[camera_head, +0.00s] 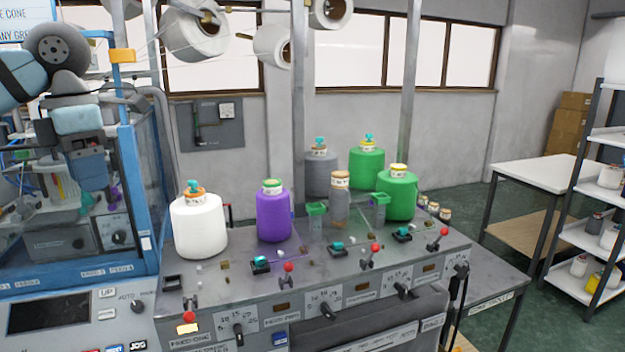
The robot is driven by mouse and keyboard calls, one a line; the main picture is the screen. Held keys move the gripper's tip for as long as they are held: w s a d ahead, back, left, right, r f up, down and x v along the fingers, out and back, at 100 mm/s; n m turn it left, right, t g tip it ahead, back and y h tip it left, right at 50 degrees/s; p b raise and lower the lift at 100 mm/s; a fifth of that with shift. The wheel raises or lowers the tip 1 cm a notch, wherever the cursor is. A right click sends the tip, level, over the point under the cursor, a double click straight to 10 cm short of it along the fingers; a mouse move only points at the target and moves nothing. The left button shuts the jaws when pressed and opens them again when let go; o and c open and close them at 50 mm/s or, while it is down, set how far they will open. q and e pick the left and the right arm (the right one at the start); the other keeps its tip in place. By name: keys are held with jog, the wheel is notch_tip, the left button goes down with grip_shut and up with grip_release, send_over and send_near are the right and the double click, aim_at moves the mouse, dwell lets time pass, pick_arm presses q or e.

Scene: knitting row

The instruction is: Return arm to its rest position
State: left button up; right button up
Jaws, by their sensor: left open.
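My left arm (58,52) comes in at the upper left, with dark grey joints and light blue covers. It is bent, with its lower part hanging down in front of the blue-framed glass cabinet. My left gripper (100,196) points downward at the lower end of this arm. It is open, and I see nothing held in it. It is left of the white yarn cone (199,226) and apart from it. Its fingertips are small and hard to make out against the cabinet. My right arm and right gripper are not in view.
A purple cone (273,215), green cones (397,195) and grey cones stand on the grey machine bench (330,270), among red-knobbed levers. The blue-framed cabinet (140,200) is close to my arm. Yarn spools (195,35) hang above. A white table (540,172) and shelves stand right.

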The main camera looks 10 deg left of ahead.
pick_arm(q)
jog(key=d+f+n+h, duration=0.2)
jog(key=d+f+h, duration=0.5)
jog(key=d, duration=0.4)
jog(key=d+f+n+g+h, duration=0.1)
jog(key=d+f+n+h, duration=0.1)
jog(key=d+f+h, duration=0.65)
jog(key=d+f+n+h, duration=0.2)
jog(key=d+f+h, duration=0.35)
jog(key=d, duration=0.65)
jog(key=a+f+n+t+y, duration=0.3)
jog(key=f+n+t+y, duration=0.2)
jog(key=f+n+t, duration=0.65)
jog(key=a+f+n+t+y, duration=0.2)
jog(key=f+n+t+y, duration=0.45)
jog(key=n, duration=0.75)
jog(key=s+a+f+n+g+y, duration=0.3)
jog(key=s+f, duration=0.5)
jog(key=f, duration=0.3)
jog(key=s+a+f+n+g+y, duration=0.3)
jog(key=s+a+f+n+y, duration=0.1)
jog(key=s+f, duration=0.4)
notch_tip(320, 180, down, 3)
jog(key=shift+r+n, duration=0.1)
jog(key=shift+n, duration=0.45)
